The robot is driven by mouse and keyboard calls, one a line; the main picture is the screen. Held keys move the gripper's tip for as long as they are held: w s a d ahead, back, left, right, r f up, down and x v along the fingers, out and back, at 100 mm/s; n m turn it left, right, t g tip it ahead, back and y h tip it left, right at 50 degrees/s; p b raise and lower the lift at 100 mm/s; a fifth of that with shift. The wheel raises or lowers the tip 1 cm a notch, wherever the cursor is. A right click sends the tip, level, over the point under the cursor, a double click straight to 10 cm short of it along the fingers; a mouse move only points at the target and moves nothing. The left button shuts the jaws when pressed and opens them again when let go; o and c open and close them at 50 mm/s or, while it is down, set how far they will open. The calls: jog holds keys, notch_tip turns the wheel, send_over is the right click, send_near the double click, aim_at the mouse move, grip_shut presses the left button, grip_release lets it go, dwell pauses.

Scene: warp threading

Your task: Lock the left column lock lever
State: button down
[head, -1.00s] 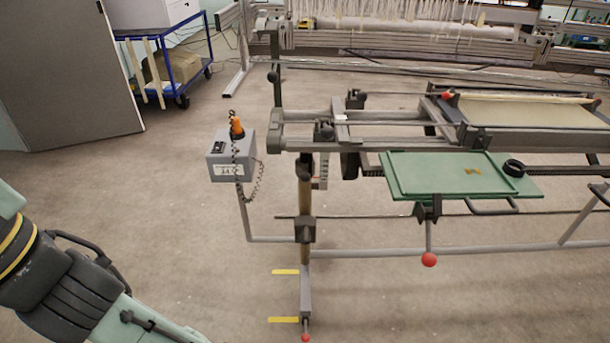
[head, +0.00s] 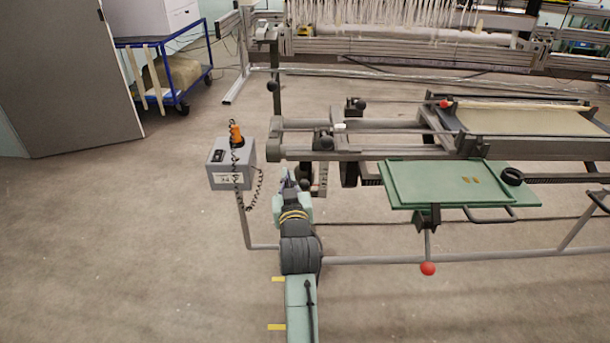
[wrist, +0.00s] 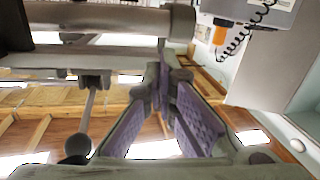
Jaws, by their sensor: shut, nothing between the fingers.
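The left column of the frame is mostly hidden behind my arm in the head view. A black ball knob (head: 305,184), which looks like the end of the lock lever, shows just right of my gripper (head: 287,177). In the wrist view a thin grey lever with a black ball knob (wrist: 75,145) stands left of the fingers and apart from them. My gripper (wrist: 166,78) is shut and empty, its purple pads angled together at the tips. It is below the frame's left end, beside the column. I cannot tell whether the fingers touch the column.
A green tray (head: 430,185) and red-knobbed lever (head: 428,268) are to the right. The floor at left is clear.

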aim_at(305, 185)
jog(key=d+f+g+h, duration=0.1)
jog(key=d+f, duration=0.3)
jog(key=shift+d+f+m, duration=0.25)
jog(key=shift+f+m, duration=0.15)
jog(key=shift+w, duration=0.15)
jog(key=p+x, duration=0.2)
jog(key=x, duration=0.8)
jog(key=shift+p, duration=0.3)
jog(key=shift+f, duration=0.15)
jog(key=shift+d+f+b, duration=0.1)
jog(key=shift+f+b, duration=0.2)
jog(key=shift+b, duration=0.75)
jog(key=shift+s+r, duration=0.15)
jog(key=shift+s, duration=0.1)
jog(key=shift+t+b, duration=0.3)
jog(key=shift+b, duration=0.15)
